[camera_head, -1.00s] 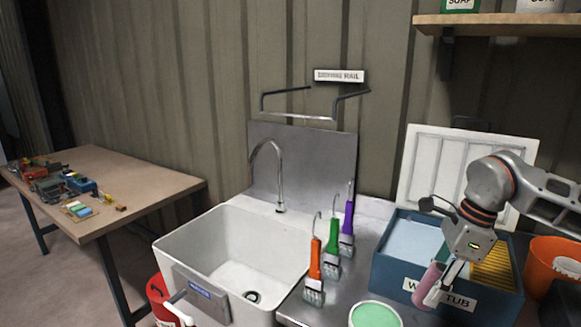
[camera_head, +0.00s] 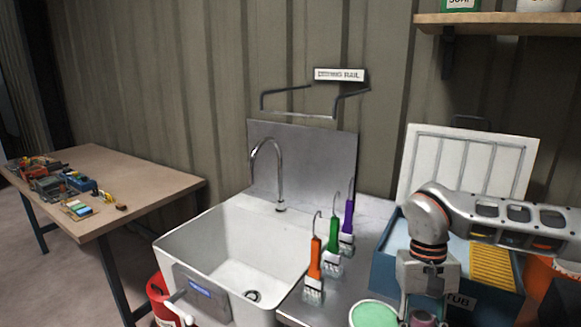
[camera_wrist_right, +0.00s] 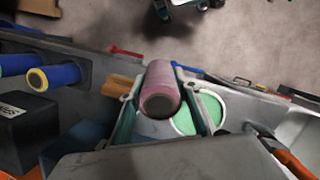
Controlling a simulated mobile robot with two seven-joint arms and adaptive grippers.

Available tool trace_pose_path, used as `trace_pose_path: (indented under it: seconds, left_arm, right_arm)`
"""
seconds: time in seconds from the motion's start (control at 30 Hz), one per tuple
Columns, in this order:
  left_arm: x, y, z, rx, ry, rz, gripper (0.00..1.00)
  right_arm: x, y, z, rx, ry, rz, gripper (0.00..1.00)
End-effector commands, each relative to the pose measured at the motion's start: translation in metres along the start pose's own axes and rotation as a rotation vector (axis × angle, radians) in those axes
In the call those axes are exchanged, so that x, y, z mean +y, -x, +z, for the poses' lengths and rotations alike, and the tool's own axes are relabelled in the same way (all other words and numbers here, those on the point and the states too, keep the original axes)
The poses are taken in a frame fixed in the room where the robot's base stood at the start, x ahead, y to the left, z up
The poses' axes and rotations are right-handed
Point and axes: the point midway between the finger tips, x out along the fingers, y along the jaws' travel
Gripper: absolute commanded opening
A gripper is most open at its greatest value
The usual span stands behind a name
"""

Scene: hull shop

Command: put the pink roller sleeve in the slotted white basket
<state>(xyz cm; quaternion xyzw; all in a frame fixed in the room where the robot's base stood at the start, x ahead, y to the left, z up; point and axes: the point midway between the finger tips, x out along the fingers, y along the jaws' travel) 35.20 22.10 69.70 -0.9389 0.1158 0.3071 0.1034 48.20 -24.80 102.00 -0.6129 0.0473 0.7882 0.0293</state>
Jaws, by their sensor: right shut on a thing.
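The pink roller sleeve (camera_wrist_right: 160,88) is between the fingers of my right gripper (camera_wrist_right: 161,95), which is shut on it. In the head view the right gripper (camera_head: 424,305) points down in front of the blue wash tub (camera_head: 384,262), and the lower end of the sleeve (camera_head: 421,319) shows at the picture's bottom edge. No slotted white basket can be made out in either view. My left gripper is not in view.
A round green-topped container (camera_head: 374,314) stands close left of the sleeve. Orange, green and purple-handled brushes (camera_head: 315,262) stand beside the white sink (camera_head: 225,245). A ribbed white panel (camera_head: 465,160) leans behind the tub. Blue rollers (camera_wrist_right: 52,77) show in the wrist view.

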Motion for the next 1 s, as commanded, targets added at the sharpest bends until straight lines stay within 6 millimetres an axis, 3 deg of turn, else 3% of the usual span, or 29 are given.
trace_pose_path:
  seconds: [0.17,0.5,0.7,0.77,0.8,1.0]
  left_arm:
    - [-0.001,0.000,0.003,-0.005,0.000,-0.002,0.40]
    - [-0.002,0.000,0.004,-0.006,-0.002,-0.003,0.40]
    - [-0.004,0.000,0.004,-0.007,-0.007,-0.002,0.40]
    - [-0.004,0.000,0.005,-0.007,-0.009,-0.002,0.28]
    - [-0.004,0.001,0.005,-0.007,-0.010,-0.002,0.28]
    - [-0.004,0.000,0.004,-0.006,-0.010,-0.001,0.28]
  right_arm:
    - [-0.002,-0.004,0.004,0.006,0.104,0.028,0.12]
    - [-0.002,-0.006,0.005,0.003,0.112,0.028,0.12]
    - [0.000,-0.045,0.023,-0.002,0.113,0.029,0.12]
    - [0.000,-0.054,0.028,-0.001,0.113,0.028,0.12]
    - [0.000,-0.058,0.029,0.001,0.112,0.027,0.12]
    - [0.000,-0.060,0.030,0.005,0.111,0.027,0.12]
